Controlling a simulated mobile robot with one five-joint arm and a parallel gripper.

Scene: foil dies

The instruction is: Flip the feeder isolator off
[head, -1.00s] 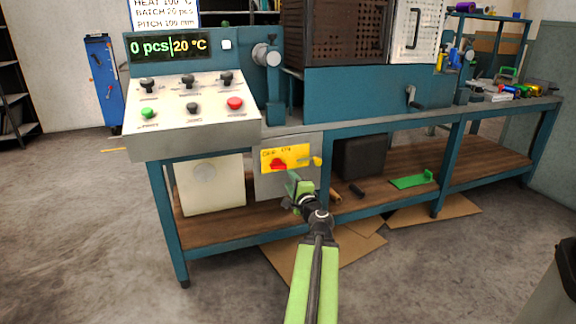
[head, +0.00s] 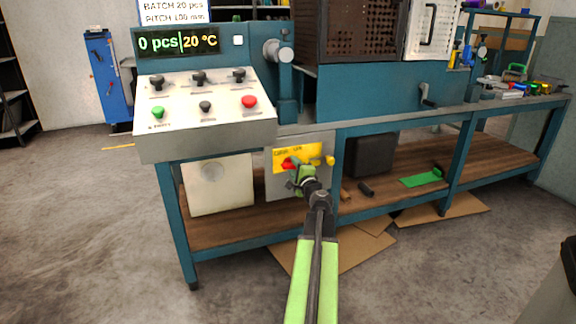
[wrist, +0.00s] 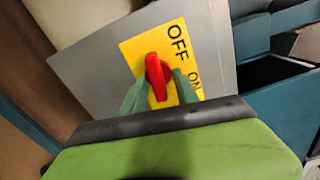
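The feeder isolator is a red rotary handle (wrist: 157,77) on a yellow plate (wrist: 178,42) marked OFF and ON. In the wrist view the handle stands nearly upright; OFF is to its upper right and ON to its lower right. It also shows in the head view (head: 288,163), partly hidden by my gripper. My gripper (wrist: 159,84) is open, with one green finger on each side of the handle. A small gap seems to show beside the handle; contact is hard to tell.
The plate is on a grey box (head: 283,186) below the bench top. A small yellow part (head: 329,160) sticks out just right of the plate. The control panel (head: 205,105) overhangs at upper left. A bench leg (head: 339,165) stands close on the right.

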